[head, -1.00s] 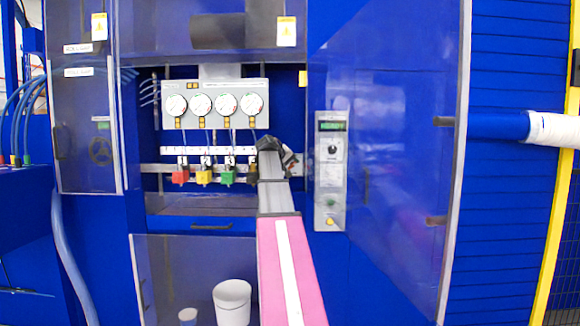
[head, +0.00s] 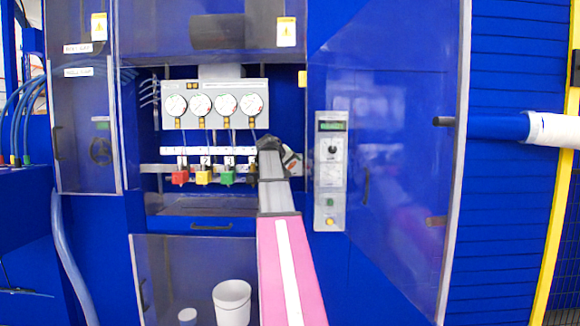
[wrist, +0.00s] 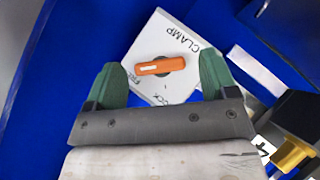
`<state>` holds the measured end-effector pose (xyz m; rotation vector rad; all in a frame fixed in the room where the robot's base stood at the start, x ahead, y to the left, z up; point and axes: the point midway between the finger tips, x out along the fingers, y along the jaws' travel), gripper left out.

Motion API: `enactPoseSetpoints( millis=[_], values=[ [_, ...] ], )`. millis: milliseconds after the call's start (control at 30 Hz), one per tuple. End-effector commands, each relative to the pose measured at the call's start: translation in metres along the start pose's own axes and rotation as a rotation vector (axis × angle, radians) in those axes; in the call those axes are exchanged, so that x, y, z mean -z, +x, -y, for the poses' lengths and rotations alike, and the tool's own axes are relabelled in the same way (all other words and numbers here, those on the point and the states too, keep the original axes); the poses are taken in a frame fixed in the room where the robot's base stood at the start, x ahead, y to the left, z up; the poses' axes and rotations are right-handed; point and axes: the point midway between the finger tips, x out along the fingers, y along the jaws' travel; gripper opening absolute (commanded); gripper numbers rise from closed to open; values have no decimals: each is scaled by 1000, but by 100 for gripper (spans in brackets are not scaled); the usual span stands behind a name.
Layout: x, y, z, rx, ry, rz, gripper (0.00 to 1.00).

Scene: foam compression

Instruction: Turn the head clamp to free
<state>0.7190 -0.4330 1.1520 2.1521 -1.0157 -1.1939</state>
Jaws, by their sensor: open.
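The head clamp is an orange lever (wrist: 160,66) on a dark hub, mounted on a white plate (wrist: 172,38) marked CLAMP, with LOCK and partly covered smaller lettering. In the wrist view the plate appears turned, and the lever lies nearly level across the picture. My gripper (wrist: 162,78) is open, with one green fingertip on each side of the lever, apart from it in the picture. I cannot tell whether the tips reach the lever's depth. In the head view my gripper (head: 269,144) is in front of the plate (head: 292,161) and hides much of it.
A black and yellow fitting (wrist: 293,152) labelled 4 sits close at lower right of the wrist view. In the head view, red, yellow and green valve blocks (head: 204,177) stand left of my gripper, under a gauge panel (head: 214,104). A control panel (head: 331,170) is on the right.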

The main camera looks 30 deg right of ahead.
Motion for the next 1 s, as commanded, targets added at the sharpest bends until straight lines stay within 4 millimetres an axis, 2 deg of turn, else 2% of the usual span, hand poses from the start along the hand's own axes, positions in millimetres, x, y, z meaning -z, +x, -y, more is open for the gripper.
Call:
enactPoseSetpoints(
  millis=[167, 400, 600, 767, 1000],
  values=[
    [-1, -22, 0, 0, 0, -1, 79],
    [-1, -68, 0, 0, 0, -3, 79],
    [-1, -95, 0, 1, 1, -1, 79],
    [0, -105, 1, 1, 0, 0, 79],
    [0, -106, 0, 1, 0, 0, 79]
  ],
)
